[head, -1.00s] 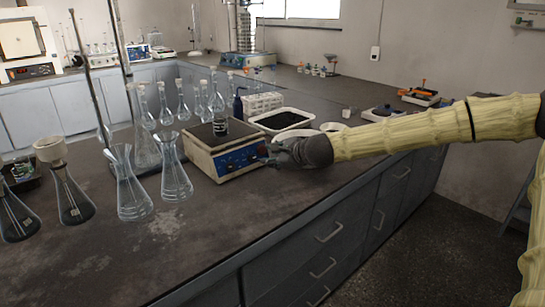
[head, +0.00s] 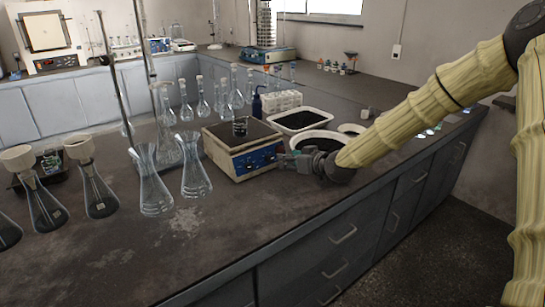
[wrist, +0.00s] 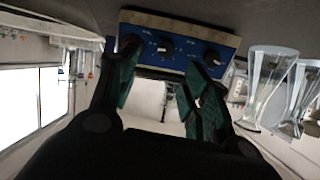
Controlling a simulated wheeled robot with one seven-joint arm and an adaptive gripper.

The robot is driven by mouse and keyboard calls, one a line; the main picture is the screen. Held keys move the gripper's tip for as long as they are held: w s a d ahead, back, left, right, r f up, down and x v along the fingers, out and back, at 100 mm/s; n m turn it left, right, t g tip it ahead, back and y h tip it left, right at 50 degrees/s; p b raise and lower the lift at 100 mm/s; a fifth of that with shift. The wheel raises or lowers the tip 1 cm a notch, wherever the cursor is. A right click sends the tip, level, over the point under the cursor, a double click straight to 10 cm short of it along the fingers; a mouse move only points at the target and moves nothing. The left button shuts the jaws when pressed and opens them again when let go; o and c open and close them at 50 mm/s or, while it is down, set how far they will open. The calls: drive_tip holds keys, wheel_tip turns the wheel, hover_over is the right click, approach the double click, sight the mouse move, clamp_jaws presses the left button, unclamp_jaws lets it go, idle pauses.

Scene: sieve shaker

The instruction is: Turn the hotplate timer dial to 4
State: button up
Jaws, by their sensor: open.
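The hotplate (head: 232,134) stands on the bench with a blue control panel (head: 258,160) on its front. In the wrist view, which is upside down, the panel (wrist: 180,30) carries a left dial (wrist: 129,42), a middle dial (wrist: 165,47) and a right dial (wrist: 212,57). Labels are too small to tell which is the timer. My gripper (head: 284,160) is at the panel's right end in the head view. In the wrist view, my gripper (wrist: 160,68) is open. Its left finger overlaps the left dial; its right finger is below the right dial. Contact cannot be told.
A white bowl (head: 316,139) and a black-filled tray (head: 300,120) are behind my gripper. The bench in front of the hotplate is clear.

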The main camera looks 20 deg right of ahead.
sight(271, 158)
drive_tip(key=shift+w+a+f+n+y+p, duration=0.15)
drive_tip(key=shift+w+a+f+n, duration=0.55)
drive_tip(key=shift+w, duration=0.75)
drive_tip(key=shift+w+a+f+n+y+p, duration=0.15)
drive_tip(key=shift+w+a+f+n, duration=0.6)
drive_tip(key=shift+w, duration=0.7)
drive_tip(key=shift+w+a+f+n+p, duration=0.15)
drive_tip(key=shift+w+a+f+n, duration=0.55)
drive_tip(key=shift+w, duration=0.75)
drive_tip(key=shift+d+r, duration=0.2)
drive_tip(key=shift+d, duration=0.05)
drive_tip(key=c, duration=1.1)
drive_tip(key=shift+o, duration=0.2)
drive_tip(key=shift+m, duration=0.65)
drive_tip(key=o, duration=1.1)
drive_tip(key=shift+c, duration=0.2)
drive_tip(key=shift+s, duration=0.1)
